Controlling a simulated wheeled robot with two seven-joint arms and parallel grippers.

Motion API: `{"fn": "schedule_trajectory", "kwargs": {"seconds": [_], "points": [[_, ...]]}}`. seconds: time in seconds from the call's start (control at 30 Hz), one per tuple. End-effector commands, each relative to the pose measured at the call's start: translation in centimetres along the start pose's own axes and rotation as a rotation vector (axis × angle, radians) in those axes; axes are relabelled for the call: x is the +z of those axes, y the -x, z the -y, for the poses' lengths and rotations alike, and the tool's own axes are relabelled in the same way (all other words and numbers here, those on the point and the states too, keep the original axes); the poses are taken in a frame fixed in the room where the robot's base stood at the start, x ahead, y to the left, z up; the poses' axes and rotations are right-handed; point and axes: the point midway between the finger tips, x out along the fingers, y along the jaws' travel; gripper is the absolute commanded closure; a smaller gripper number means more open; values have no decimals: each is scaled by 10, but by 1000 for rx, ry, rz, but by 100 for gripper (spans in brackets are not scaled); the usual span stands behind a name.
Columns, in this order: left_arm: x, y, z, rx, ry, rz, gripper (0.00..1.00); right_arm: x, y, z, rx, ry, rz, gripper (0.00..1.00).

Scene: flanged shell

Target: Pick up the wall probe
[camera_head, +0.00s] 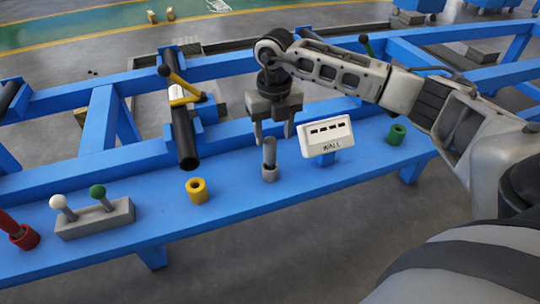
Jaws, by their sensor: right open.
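The wall probe appears to be the grey cylindrical tool (269,153) standing upright in a small grey holder (270,173) on the blue bench, just left of a white sign reading WALL (326,136). My right gripper (273,137) points down over the tool with its two fingers spread apart. The fingertips are near the tool's top, one on each side in the picture; contact cannot be told. My left gripper is not in view.
The blue bench (232,205) also bears a yellow ring holder (196,190), a green one (396,134), a red one (25,238) and a grey block (95,219) with white and green knobs. A dark pipe (184,135) with a yellow handle lies behind, left of the gripper.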

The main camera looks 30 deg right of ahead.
Motion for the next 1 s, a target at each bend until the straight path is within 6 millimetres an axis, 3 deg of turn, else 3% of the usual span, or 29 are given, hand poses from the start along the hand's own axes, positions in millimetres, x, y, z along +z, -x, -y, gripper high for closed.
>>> {"fn": "schedule_trajectory", "kwargs": {"seconds": [0.27,0.53,0.77,0.8,0.97,1.0], "points": [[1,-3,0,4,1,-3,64,0,-18,-3,0,2,-1,47],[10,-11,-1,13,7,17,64,2,-56,-8,0,1,-1,47],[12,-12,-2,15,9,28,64,2,-60,-8,1,1,1,47],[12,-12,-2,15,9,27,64,2,-60,-8,1,1,1,50],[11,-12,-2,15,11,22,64,2,-59,-8,1,1,1,94],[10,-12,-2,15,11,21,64,2,-59,-8,1,1,1,96]]}}
